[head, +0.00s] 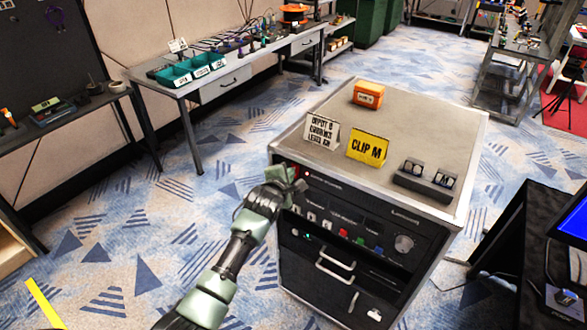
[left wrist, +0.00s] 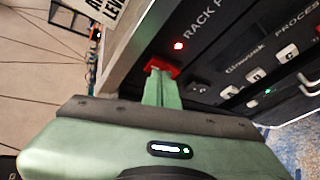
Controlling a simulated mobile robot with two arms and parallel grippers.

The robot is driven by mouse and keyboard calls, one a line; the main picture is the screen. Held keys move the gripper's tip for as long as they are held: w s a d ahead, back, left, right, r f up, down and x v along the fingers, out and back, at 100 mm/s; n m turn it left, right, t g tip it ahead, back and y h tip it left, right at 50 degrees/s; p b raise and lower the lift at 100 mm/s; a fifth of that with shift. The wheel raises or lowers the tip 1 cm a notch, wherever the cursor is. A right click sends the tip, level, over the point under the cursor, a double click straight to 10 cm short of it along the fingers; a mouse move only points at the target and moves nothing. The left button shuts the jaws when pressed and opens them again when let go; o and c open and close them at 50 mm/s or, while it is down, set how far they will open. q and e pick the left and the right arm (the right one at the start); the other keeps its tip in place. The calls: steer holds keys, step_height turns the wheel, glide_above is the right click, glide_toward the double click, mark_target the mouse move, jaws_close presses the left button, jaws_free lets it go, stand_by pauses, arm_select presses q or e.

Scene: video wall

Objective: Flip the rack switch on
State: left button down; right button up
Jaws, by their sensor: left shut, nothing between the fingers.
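The rack (head: 345,225) is a grey-topped cabinet with a black front panel. Its red switch (left wrist: 160,66) sits at the panel's upper left corner in the left wrist view, beside a lit red light (left wrist: 178,45) and the lettering "RACK P...". In the head view, the red of the switch (head: 302,171) shows just beyond my left gripper (head: 297,183). My left gripper is shut and empty, and its fingertips (left wrist: 161,78) are at the switch, seeming to touch it. The fingers partly hide the switch, so I cannot tell its position. My right gripper is not in view.
On the rack top are an orange box (head: 368,94), a yellow "CLIP M" sign (head: 367,147), a white sign (head: 322,131) and a dark holder (head: 426,183). A workbench (head: 230,80) stands behind. A dark desk (head: 540,240) is at right. Carpet left of the rack is clear.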

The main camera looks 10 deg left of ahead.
arm_select(q)
steer(key=shift+s, duration=0.1)
steer(key=shift+s+a+f+p, duration=0.1)
steer(key=shift+s+a+p, duration=0.05)
steer(key=shift+s+p, duration=0.15)
steer(key=shift+s+a+f+p, duration=0.1)
steer(key=shift+s+a+p, duration=0.05)
steer(key=shift+s, duration=0.25)
steer(key=s, duration=0.1)
steer(key=s+a+f+p, duration=0.1)
steer(key=s, duration=0.1)
steer(key=s+p, duration=0.1)
steer(key=shift+s+a+f, duration=0.2)
steer(key=shift+a+f, duration=0.1)
stand_by(0.4)
